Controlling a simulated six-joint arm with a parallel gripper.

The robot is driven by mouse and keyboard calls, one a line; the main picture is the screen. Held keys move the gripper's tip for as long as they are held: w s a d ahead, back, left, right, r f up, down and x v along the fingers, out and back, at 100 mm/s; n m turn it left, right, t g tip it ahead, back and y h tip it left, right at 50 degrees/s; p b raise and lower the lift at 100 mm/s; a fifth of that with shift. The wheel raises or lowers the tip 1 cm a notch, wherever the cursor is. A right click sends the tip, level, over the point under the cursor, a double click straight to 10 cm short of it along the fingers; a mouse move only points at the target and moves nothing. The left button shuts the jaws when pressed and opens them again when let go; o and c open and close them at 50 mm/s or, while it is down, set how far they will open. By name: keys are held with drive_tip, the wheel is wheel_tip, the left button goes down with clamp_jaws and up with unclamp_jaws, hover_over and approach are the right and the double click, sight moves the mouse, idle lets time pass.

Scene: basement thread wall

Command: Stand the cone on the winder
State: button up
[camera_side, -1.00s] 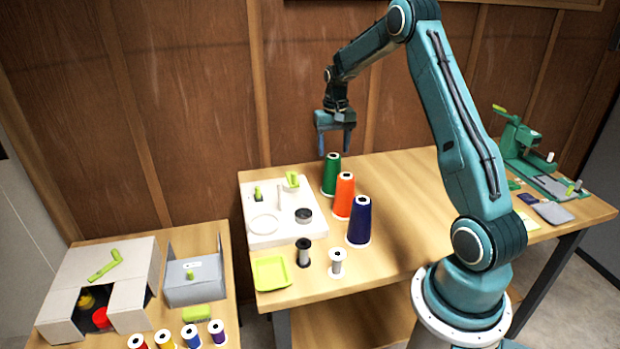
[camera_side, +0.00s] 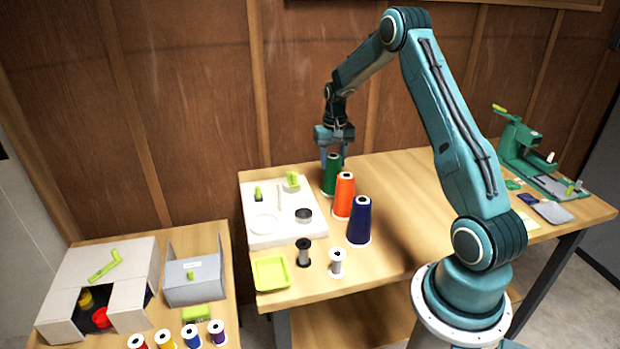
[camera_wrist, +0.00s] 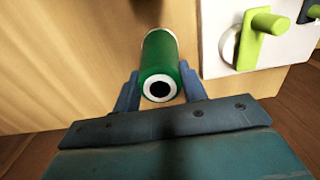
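A green cone (camera_side: 329,181) stands upright at the back of the table, and its top shows in the wrist view (camera_wrist: 161,72). My gripper (camera_side: 334,163) is over it, pointing down, with one finger on each side of its upper part. In the wrist view my gripper (camera_wrist: 161,90) looks open, with small gaps between fingers and cone. An orange cone (camera_side: 343,198) and a dark blue cone (camera_side: 359,224) stand in front of it. The white board (camera_side: 262,238) to the left, with an upright pin and lime-green parts, looks like the winder; no cone stands on it.
The orange cone is close to the green one. A black spool (camera_side: 303,253), a white-topped grey spool (camera_side: 337,263) and a lime tray (camera_side: 271,272) lie near the front edge. A green machine (camera_side: 520,145) stands far right. The table behind the blue cone is clear.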

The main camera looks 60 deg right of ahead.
drive_tip(key=c, duration=0.3)
drive_tip(key=shift+r, duration=2.55)
